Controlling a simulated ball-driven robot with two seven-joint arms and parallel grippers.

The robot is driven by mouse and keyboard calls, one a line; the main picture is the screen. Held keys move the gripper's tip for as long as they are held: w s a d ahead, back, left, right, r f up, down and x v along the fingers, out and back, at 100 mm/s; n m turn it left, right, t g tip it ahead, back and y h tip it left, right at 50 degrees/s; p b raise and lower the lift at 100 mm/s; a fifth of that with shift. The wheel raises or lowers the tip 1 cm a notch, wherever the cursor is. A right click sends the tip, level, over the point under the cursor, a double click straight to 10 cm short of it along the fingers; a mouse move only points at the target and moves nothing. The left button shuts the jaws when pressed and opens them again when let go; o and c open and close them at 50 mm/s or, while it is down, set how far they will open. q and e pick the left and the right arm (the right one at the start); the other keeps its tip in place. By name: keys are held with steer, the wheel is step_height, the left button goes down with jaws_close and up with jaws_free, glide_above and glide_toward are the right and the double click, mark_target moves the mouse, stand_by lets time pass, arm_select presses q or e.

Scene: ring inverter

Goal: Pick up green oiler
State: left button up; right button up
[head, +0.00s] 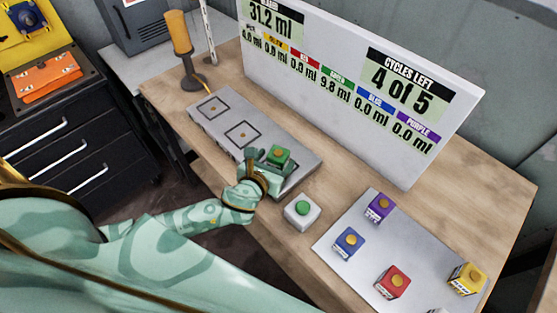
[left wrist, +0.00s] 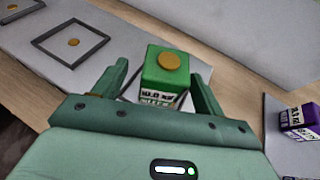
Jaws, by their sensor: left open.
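The green oiler (head: 279,156) is a small green box with an orange round top and a white label. It stands at the near right end of the grey panel (head: 225,118). My left gripper (head: 268,166) is at the oiler. In the left wrist view the open fingers of my left gripper (left wrist: 157,88) are on either side of the green oiler (left wrist: 165,75), with gaps visible beside it. The oiler's lower part is partly hidden by the gripper. My right gripper is not in view.
A white box with a green button (head: 302,211) is close to my left gripper. Purple (head: 379,207), blue (head: 348,243), red (head: 392,281) and yellow (head: 467,278) oilers stand on a grey mat (head: 335,262). A display board (head: 350,80) stands behind. A candle-like post (head: 180,35) is at the back left.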

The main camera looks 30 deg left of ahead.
mark_target(281, 156)
arm_select(q)
steer(key=x, duration=0.3)
steer(key=shift+d+f+b, duration=0.1)
steer(key=shift+d+b, duration=0.15)
steer(key=shift+b, duration=0.15)
steer(key=shift+w, duration=0.45)
steer(key=shift+s, duration=0.1)
steer(key=shift+c, duration=0.9)
steer(key=c, duration=0.9)
steer(key=shift+c, duration=0.2)
